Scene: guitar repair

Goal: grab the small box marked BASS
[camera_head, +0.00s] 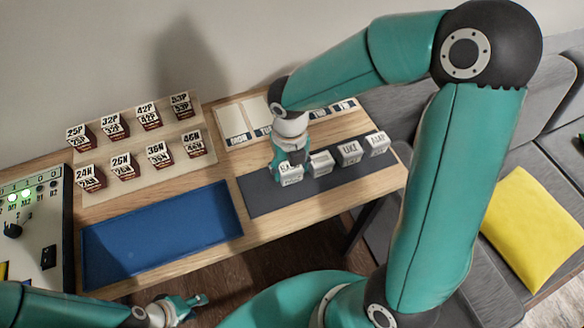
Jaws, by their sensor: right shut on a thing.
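A small white box (291,177) stands at the left end of a row on the dark grey mat (262,201). Its label begins with what looks like "BA"; the rest is hidden by my gripper. My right gripper (279,170) reaches down from above and is shut on this box. I cannot tell whether the box is clear of the mat. My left gripper (195,303) is low in the picture, below the table's front edge and away from the boxes; its opening is unclear.
Other white boxes, one marked UKE (349,152), stand close to the right. A blue tray (160,235) lies left of the mat. Several dark red boxes with number cards stand on a wooden rack (135,144). A control panel (37,235) is far left.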

